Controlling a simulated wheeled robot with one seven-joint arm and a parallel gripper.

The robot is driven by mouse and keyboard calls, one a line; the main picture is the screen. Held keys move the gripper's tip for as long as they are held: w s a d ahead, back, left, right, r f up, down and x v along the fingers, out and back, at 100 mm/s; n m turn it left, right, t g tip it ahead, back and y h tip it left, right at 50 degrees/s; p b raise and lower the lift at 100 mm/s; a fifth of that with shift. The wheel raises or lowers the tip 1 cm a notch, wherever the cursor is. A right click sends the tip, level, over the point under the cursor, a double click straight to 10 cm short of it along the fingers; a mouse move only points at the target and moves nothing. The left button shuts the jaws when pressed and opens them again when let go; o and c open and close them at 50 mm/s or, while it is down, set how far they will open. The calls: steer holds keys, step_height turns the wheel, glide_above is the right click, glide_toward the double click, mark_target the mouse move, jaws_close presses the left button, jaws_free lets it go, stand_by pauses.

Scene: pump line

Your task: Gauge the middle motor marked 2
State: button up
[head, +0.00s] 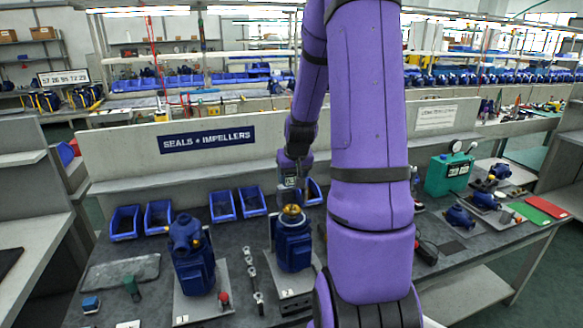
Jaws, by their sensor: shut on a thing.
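A blue motor (294,247) stands upright on a light plate at the centre of the bench, with a brass-coloured round part (292,210) on top. A second blue motor (192,262) stands on a plate to its left. My gripper (292,194) points down just above the brass part of the centre motor. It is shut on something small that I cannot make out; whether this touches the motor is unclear.
Blue bins (222,205) line the back of the bench below a "SEALS + IMPELLERS" sign (207,138). A row of small metal parts (252,275) lies between the motors. A green box (449,174) with round dials on top stands at right, near red (530,213) and green mats.

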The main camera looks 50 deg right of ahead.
mark_target(293, 185)
steer(key=shift+f, duration=2.55)
steer(key=shift+f, duration=0.15)
stand_by(0.3)
steer(key=o, duration=1.6)
steer(key=shift+s, duration=0.1)
steer(key=shift+o, duration=0.2)
steer(key=shift+r, duration=4.5)
steer(key=shift+a, duration=0.1)
